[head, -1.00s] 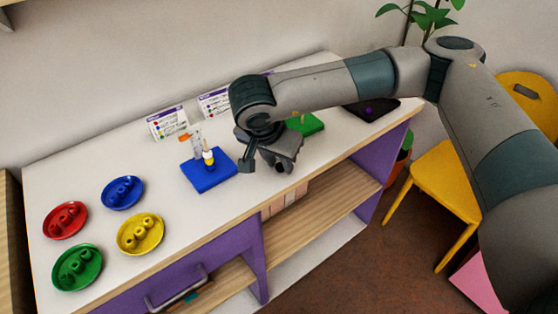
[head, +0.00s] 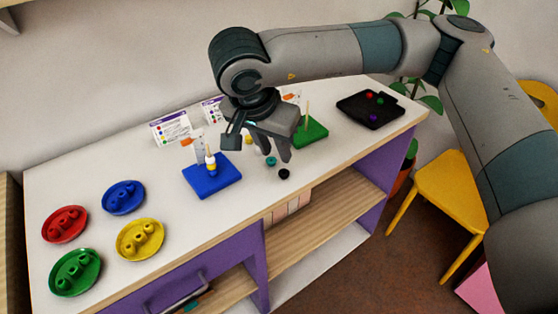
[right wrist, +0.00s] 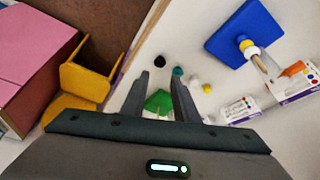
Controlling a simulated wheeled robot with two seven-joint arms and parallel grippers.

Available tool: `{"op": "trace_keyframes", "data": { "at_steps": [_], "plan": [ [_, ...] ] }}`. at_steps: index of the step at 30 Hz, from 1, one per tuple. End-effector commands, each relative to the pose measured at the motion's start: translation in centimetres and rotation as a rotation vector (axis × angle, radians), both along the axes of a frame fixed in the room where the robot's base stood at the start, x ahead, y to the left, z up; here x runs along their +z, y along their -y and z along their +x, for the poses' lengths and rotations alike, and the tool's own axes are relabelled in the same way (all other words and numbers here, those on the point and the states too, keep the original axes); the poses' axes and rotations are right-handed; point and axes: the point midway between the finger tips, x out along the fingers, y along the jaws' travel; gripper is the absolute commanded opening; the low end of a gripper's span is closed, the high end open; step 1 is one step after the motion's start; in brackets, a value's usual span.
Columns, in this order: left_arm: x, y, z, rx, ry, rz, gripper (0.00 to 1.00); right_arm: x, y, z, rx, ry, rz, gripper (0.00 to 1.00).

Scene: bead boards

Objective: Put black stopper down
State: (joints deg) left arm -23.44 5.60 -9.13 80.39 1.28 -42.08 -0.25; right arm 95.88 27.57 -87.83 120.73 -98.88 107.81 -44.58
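The black stopper (head: 284,174) lies on the white table near its front edge, clear of my gripper. It also shows in the right wrist view (right wrist: 159,60), beyond the fingertips. My right gripper (head: 260,148) is raised above the table, with its fingers apart and nothing between them; the open fingers also show in the right wrist view (right wrist: 159,92). A teal bead (head: 271,160) lies just behind the stopper. My left gripper is not in view.
A blue board (head: 228,178) with beads on its peg stands left of the stopper. A green board (head: 315,132) with a peg stands behind right. A dark tray (head: 352,108) with beads is farther right. Coloured dishes, including a yellow one (head: 125,252), stand at left. Cards (head: 170,128) stand behind.

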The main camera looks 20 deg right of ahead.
Motion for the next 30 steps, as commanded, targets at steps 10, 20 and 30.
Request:
{"op": "trace_keyframes", "data": {
  "at_steps": [10, 20, 30],
  "plan": [
    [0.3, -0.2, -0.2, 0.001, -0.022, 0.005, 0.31, 2.6, -0.7, -0.8, 0.001, -0.001, -0.001, 0.27],
    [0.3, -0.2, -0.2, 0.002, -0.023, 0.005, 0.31, 2.7, -0.7, -0.8, 0.001, -0.001, -0.001, 0.27],
    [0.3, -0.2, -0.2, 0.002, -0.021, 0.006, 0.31, 2.6, -0.7, -0.8, 0.001, -0.001, -0.001, 0.27]
  ]
}}
